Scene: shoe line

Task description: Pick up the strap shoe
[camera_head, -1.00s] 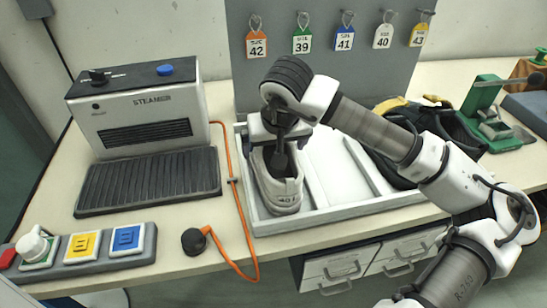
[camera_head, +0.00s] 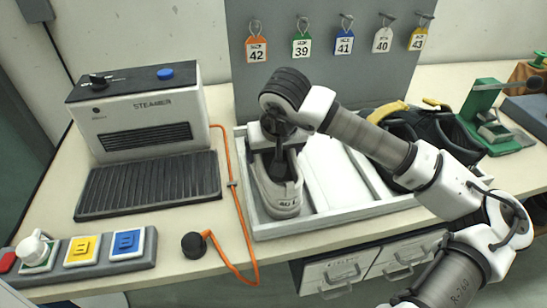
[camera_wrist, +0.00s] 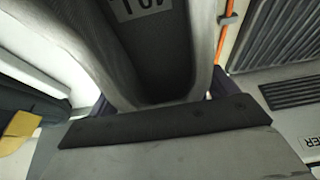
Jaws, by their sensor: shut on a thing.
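A grey shoe (camera_head: 280,200) stands in the left part of the white tray, its heel end with a small dark marking facing the front. My gripper (camera_head: 279,157) reaches down from above and is shut on this shoe. In the wrist view the shoe (camera_wrist: 207,40) fills the upper middle, with its dark opening and a white label inside. A dark band lies across the grey surface below the opening. My fingertips are mostly hidden by the shoe. I cannot tell whether the shoe is clear of the tray floor.
The white tray (camera_head: 340,218) has a bare middle section. Dark shoes with yellow parts (camera_head: 410,135) lie at its right. A steamer (camera_head: 150,115), an orange cable (camera_head: 236,205) and a button panel (camera_head: 95,262) are on the left. Size tags (camera_head: 344,42) hang behind.

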